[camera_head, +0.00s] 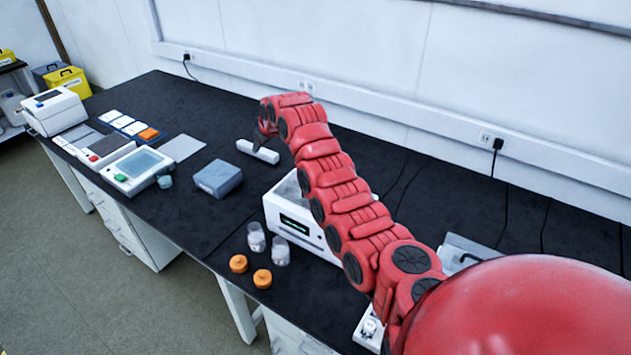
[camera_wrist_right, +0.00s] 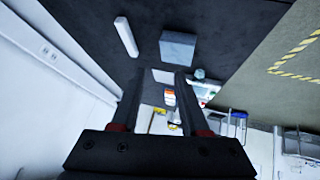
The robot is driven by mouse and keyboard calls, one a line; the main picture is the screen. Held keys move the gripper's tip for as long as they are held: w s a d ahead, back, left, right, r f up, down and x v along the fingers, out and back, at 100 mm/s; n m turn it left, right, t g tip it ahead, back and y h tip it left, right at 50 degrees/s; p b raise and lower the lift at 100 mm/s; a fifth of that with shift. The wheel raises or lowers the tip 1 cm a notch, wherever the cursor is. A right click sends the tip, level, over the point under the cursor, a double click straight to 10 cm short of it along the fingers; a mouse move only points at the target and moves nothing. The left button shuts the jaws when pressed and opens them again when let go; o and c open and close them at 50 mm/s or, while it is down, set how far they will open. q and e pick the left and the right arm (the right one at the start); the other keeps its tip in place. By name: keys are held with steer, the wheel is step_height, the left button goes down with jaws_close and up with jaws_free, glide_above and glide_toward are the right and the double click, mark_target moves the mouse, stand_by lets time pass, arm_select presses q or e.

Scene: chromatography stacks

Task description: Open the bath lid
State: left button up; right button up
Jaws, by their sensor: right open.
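The bath looks to be the white box with a green-lit display (camera_head: 298,222) near the middle of the bench. Part of its greyish top shows at the left, and my right arm hides the rest. I cannot tell how its lid stands. My right gripper (camera_head: 260,146) is beyond the bath, toward the wall, close to a white bar (camera_head: 262,154). In the right wrist view the fingers of this gripper (camera_wrist_right: 158,78) are apart with nothing between them. The white bar (camera_wrist_right: 126,37) shows there past the fingertips. My left gripper is in neither view.
A blue-grey box (camera_head: 218,179) stands left of the bath. Two clear jars (camera_head: 257,238) and two orange caps (camera_head: 262,279) are in front of it. Instruments with a screen (camera_head: 138,168) stand farther left.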

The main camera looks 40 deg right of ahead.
steer(key=s+d+r+n+g+h+p, duration=0.1)
steer(key=s+d+r+g, duration=0.2)
steer(key=s, duration=0.5)
steer(key=s+d+r+g+h, duration=0.1)
steer(key=s+d+r+g, duration=0.2)
steer(key=s, duration=0.5)
steer(key=shift+g, duration=0.5)
steer(key=p+x, duration=0.1)
steer(key=x, duration=0.4)
steer(key=a+p+x, duration=0.1)
steer(key=p+x, duration=0.1)
steer(key=x, duration=0.3)
steer(key=p+x, duration=0.2)
steer(key=x, duration=0.3)
steer(key=shift+w+a+f, duration=0.2)
steer(key=shift+a+f, duration=0.05)
steer(key=shift+f, duration=0.1)
steer(key=shift+d+f+p, duration=0.2)
steer(key=shift+f+p, duration=0.1)
steer(key=shift+f, duration=0.35)
jaws_close()
